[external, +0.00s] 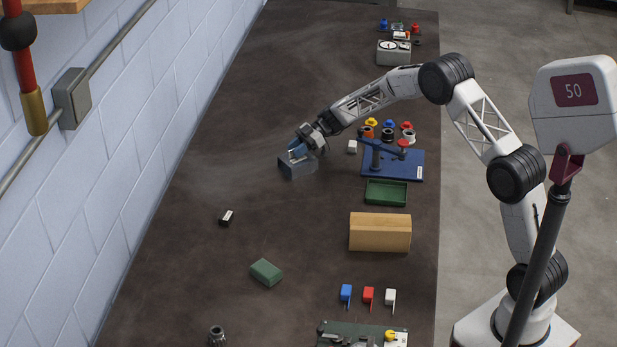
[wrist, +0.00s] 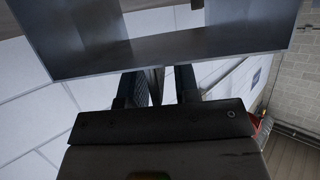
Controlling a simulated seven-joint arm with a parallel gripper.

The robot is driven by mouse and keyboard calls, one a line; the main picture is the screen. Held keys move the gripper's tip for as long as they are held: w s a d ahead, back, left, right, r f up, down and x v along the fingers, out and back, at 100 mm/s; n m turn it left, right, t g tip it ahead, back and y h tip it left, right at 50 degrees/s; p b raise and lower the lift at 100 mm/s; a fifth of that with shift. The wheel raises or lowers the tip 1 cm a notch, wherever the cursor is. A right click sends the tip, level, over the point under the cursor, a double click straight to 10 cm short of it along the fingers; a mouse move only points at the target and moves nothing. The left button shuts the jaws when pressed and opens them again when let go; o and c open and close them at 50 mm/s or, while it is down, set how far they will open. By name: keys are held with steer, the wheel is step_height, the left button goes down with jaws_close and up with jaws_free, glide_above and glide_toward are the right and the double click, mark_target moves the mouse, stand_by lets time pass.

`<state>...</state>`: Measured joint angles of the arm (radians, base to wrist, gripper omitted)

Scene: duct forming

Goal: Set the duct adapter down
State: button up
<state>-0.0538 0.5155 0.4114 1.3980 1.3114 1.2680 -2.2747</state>
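The duct adapter (external: 298,166) is a grey, box-shaped sheet-metal piece at the upper middle of the table in the external view. It sits at table level there; I cannot tell if it rests fully on the surface. My gripper (external: 299,149) is right at its top, with blue showing between them. In the wrist view the adapter (wrist: 170,52) is a large open metal form across the top, close in front of my gripper (wrist: 160,82). The two dark fingers stand apart, with the pale wall showing between them. Their tips are hidden by the metal, so the grip is unclear.
Right of the adapter stand a blue fixture (external: 400,166), several coloured connectors (external: 388,134) and a green tray (external: 386,194). The table left of the adapter is clear.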

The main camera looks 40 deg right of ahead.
steer(key=shift+r, duration=0.15)
steer(key=v, duration=1.2)
stand_by(0.3)
steer(key=shift+r, duration=0.1)
stand_by(0.6)
steer(key=s+d+r+m+h, duration=0.1)
steer(key=s+r+m+h, duration=0.15)
steer(key=s+r, duration=0.55)
steer(key=s+d+r+m+h, duration=0.1)
steer(key=s+r+m+h, duration=0.2)
steer(key=s, duration=1)
steer(key=s+d+r+m+h, duration=0.1)
steer(key=s+r+m+h, duration=0.15)
steer(key=s+r, duration=0.6)
steer(key=s+d+f+m+t+h, duration=0.1)
steer(key=s+d+m+h, duration=0.1)
steer(key=s, duration=1)
steer(key=s+d+f+m+h, duration=0.1)
steer(key=s+d+m+h, duration=0.1)
steer(key=s, duration=1)
steer(key=s+d+m+t+h, duration=0.1)
steer(key=s+d+m, duration=0.2)
steer(key=s, duration=0.9)
steer(key=m, duration=0.3)
steer(key=shift+s+d+f+t+h, duration=0.15)
steer(key=shift+d+f+t+h, duration=0.15)
steer(key=shift+d+f+h, duration=0.1)
